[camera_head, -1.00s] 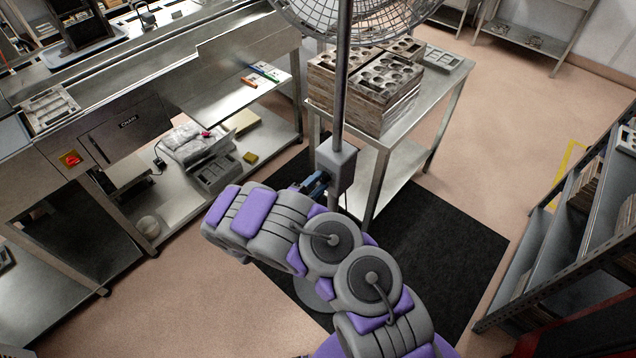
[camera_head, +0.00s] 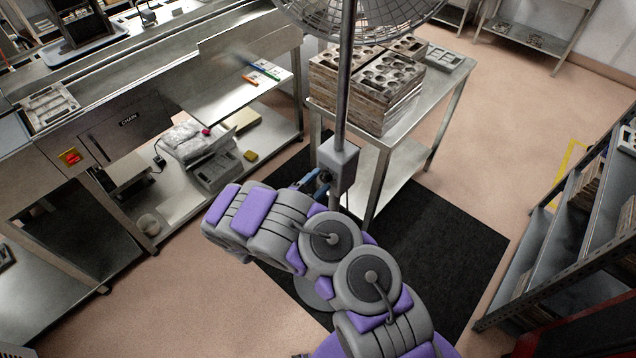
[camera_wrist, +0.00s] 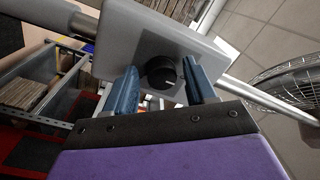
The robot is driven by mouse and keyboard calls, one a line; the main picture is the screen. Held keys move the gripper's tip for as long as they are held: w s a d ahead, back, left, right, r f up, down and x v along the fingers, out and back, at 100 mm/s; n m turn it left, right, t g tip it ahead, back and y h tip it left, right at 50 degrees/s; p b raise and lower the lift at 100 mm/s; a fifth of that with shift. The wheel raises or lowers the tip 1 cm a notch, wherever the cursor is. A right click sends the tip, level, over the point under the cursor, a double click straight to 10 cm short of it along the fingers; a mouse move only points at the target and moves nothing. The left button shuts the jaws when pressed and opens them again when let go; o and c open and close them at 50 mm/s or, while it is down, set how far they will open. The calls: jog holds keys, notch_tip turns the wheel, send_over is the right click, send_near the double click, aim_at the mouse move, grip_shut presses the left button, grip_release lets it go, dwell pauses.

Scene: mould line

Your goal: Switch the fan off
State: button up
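The fan's wire cage (camera_head: 366,14) is at the top of the head view, on a metal pole (camera_head: 343,90). A grey control box (camera_head: 338,163) is fixed on the pole. In the wrist view the box (camera_wrist: 130,32) carries a round black knob (camera_wrist: 161,73) with a pale pointer mark. My gripper (camera_wrist: 163,82) has its two blue fingers on either side of the knob. The fingers stand apart, with a gap visible on each side of the knob. In the head view my gripper (camera_head: 318,180) is at the left face of the box, partly hidden by my arm.
A steel table (camera_head: 400,135) with stacked moulded trays (camera_head: 375,85) stands right behind the pole. A steel counter (camera_head: 190,70) is at left and a shelf rack (camera_head: 570,220) at right. A black mat (camera_head: 440,250) lies on the floor.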

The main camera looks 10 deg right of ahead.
jog(key=shift+o, duration=0.3)
jog(key=shift+s+r, duration=0.1)
jog(key=p+v, duration=0.1)
jog(key=v, duration=1.6)
jog(key=shift+a+p, duration=0.25)
jog(key=shift+p, duration=0.05)
